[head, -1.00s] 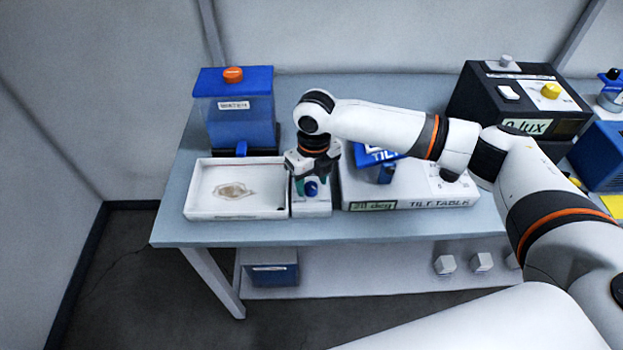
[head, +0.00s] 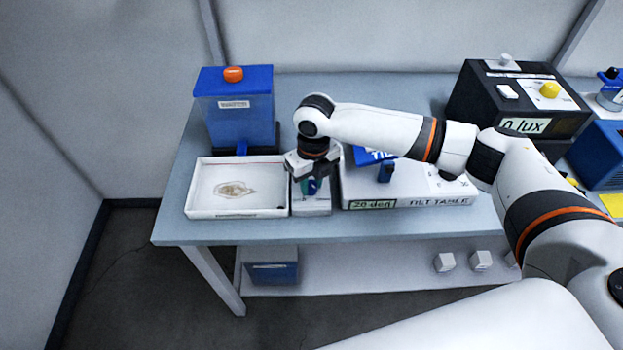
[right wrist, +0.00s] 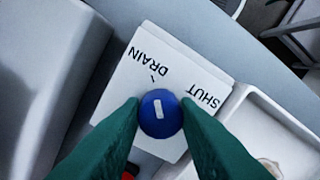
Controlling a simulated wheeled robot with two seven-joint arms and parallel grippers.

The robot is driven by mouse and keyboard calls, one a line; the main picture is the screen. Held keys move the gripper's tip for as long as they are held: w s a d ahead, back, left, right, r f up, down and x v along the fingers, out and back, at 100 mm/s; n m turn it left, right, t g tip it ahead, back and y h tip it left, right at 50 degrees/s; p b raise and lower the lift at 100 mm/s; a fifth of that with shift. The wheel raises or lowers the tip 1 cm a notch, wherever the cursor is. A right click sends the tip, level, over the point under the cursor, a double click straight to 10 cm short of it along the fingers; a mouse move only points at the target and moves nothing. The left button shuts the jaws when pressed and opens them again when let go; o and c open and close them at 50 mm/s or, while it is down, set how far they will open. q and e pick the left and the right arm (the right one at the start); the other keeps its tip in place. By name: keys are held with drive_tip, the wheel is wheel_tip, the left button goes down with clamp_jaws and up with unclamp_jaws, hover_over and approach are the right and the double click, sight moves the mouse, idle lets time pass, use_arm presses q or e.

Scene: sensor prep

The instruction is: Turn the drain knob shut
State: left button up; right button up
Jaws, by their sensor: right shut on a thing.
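The drain knob (right wrist: 161,113) is a round blue knob with a white mark, on a white block (right wrist: 139,57) lettered DRAIN and SHUT. In the right wrist view its white mark points roughly toward the small tick by the word DRAIN, away from SHUT. My right gripper (right wrist: 160,116) has its two green fingers closed on opposite sides of the knob. In the head view the right gripper (head: 311,186) points down over the block, between the white tray and the tilt table, and hides most of the knob. My left gripper is out of view.
A white tray (head: 192,206) with a pale flat specimen is just left of the block. The tilt table (head: 400,192) stands close on its right. A blue tank (head: 236,112) with an orange cap is behind the tray. A black box (head: 515,97) stands further right.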

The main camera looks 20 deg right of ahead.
drive_tip(key=m+p, duration=0.4)
drive_tip(key=shift+r+p, duration=0.3)
drive_tip(key=m+p, duration=0.3)
drive_tip(key=m, duration=0.2)
drive_tip(key=shift+a+p, duration=0.1)
drive_tip(key=shift+p, duration=0.2)
drive_tip(key=m+p, duration=0.3)
drive_tip(key=m, duration=0.2)
drive_tip(key=shift+t+p, duration=0.3)
drive_tip(key=shift+t, duration=0.1)
drive_tip(key=shift+f+m+p, duration=0.15)
drive_tip(key=shift+m+p, duration=0.7)
drive_tip(key=shift+m, duration=0.75)
drive_tip(key=shift+w, duration=0.1)
drive_tip(key=o, duration=1)
drive_tip(key=shift+f, duration=0.1)
